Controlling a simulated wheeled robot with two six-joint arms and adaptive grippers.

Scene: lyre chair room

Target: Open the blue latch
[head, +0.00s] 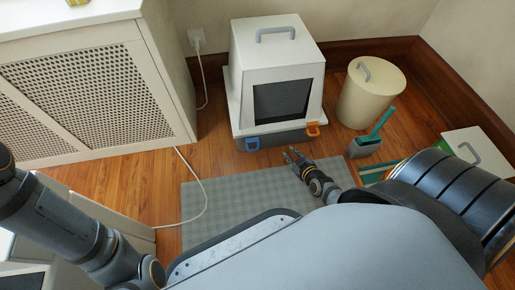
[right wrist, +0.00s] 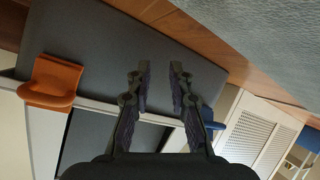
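A white litter box (head: 277,55) with a grey base stands against the back wall. Its blue latch (head: 252,144) is at the front left of the base, and an orange latch (head: 313,129) is at the front right. My right gripper (head: 291,155) is in front of the base, between the latches and right of the blue one. In the right wrist view its fingers (right wrist: 160,75) are apart with nothing between them. There the orange latch (right wrist: 52,82) is at left; a blue part (right wrist: 222,103), apparently the blue latch, is partly hidden behind the right finger. My left gripper is out of view.
A grey mat (head: 205,205) lies on the wooden floor before the box. A cream bin (head: 370,95) and a teal scoop in a grey holder (head: 365,149) stand at right. A lattice-front cabinet (head: 90,100) is at left, and a white cord (head: 193,170) crosses the floor.

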